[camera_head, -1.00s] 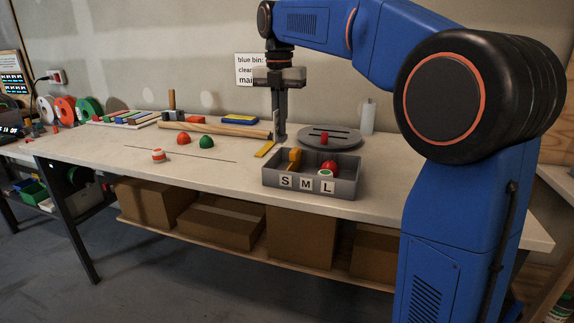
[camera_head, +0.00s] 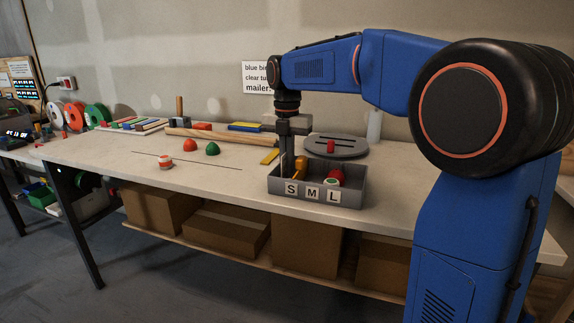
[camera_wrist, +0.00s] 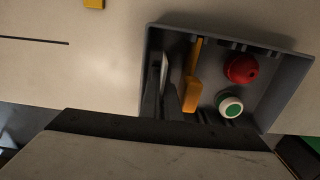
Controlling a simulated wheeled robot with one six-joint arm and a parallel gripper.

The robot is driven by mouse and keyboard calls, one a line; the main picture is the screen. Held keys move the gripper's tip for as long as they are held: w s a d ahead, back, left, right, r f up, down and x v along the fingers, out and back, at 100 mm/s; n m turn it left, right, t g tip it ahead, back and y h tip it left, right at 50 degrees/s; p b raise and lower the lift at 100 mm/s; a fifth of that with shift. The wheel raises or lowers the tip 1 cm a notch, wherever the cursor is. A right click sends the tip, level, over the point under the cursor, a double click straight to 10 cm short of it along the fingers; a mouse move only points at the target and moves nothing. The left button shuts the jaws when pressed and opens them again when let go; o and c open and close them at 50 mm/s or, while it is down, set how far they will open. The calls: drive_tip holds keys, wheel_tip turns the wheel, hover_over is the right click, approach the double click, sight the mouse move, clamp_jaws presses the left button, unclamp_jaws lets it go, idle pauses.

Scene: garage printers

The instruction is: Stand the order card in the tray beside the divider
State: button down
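The grey tray (camera_head: 352,194), marked S, M and L on its front, stands near the bench's front edge; it also shows in the wrist view (camera_wrist: 283,92). My gripper (camera_head: 287,160) reaches down into the tray's left end. In the wrist view my gripper (camera_wrist: 164,100) is shut on a thin pale piece, seen nearly edge-on, which looks like the order card (camera_wrist: 164,70). An orange upright piece (camera_wrist: 194,80), perhaps the divider, is just right of the card, with a small gap. The card's lower edge is hidden, so I cannot tell whether it touches the floor.
A red ball-like piece (camera_wrist: 241,68) and a white-and-green round piece (camera_wrist: 230,105) lie in the tray's right part. A grey round plate (camera_head: 350,147) is behind the tray. A yellow strip (camera_head: 270,156) lies behind its left end.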

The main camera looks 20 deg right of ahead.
drive_tip(key=shift+f, duration=0.1)
drive_tip(key=c, duration=2.3)
unclamp_jaws()
wheel_tip(320, 180, up, 12)
drive_tip(key=shift+r, duration=0.15)
